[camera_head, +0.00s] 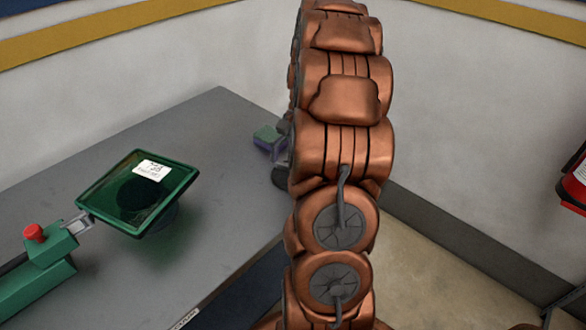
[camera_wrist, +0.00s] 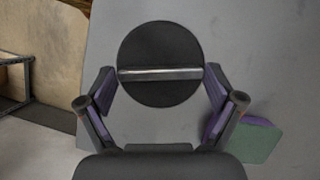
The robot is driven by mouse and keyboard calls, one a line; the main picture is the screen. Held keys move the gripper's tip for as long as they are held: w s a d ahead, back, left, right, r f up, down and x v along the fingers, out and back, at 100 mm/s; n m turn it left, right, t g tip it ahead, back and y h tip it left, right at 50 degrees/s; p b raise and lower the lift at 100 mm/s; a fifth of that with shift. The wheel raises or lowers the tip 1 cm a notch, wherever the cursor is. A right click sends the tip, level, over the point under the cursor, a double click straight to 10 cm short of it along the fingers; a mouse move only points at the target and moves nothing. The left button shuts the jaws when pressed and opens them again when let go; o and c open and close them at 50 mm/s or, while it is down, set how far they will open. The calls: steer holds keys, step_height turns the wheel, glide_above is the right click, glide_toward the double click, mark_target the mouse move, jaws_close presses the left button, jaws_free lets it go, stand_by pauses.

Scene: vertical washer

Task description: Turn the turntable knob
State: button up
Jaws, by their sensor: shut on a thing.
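The turntable knob appears in the wrist view as a round black disc (camera_wrist: 160,42) with a straight silver bar (camera_wrist: 160,74) across its middle. The bar lies nearly level in the picture. My gripper (camera_wrist: 161,80) has one finger at each side of the disc, near the two ends of the bar, and is shut on the knob. In the head view my copper arm hides most of the gripper and the knob. Only a dark rounded part shows at the arm's left edge there, and I cannot tell what it is.
A green and purple block (camera_wrist: 255,138) lies beside the right finger; it also shows in the head view (camera_head: 268,134). A green tray (camera_head: 138,207) and a green box with a red button (camera_head: 35,232) stand left on the grey table (camera_head: 215,120).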

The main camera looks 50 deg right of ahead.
steer(key=n+b, duration=0.1)
steer(key=n, duration=0.1)
steer(key=n+g+b, duration=0.1)
steer(key=shift+w+f+n+h, duration=0.1)
steer(key=shift+f+n+h, duration=0.05)
steer(key=shift+n+h, duration=0.2)
steer(key=shift+a+n+g+h+b, duration=0.1)
steer(key=shift+n+g+h+b, duration=0.4)
steer(key=shift+n, duration=1.05)
steer(key=o, duration=0.8)
steer(key=shift+r, duration=0.2)
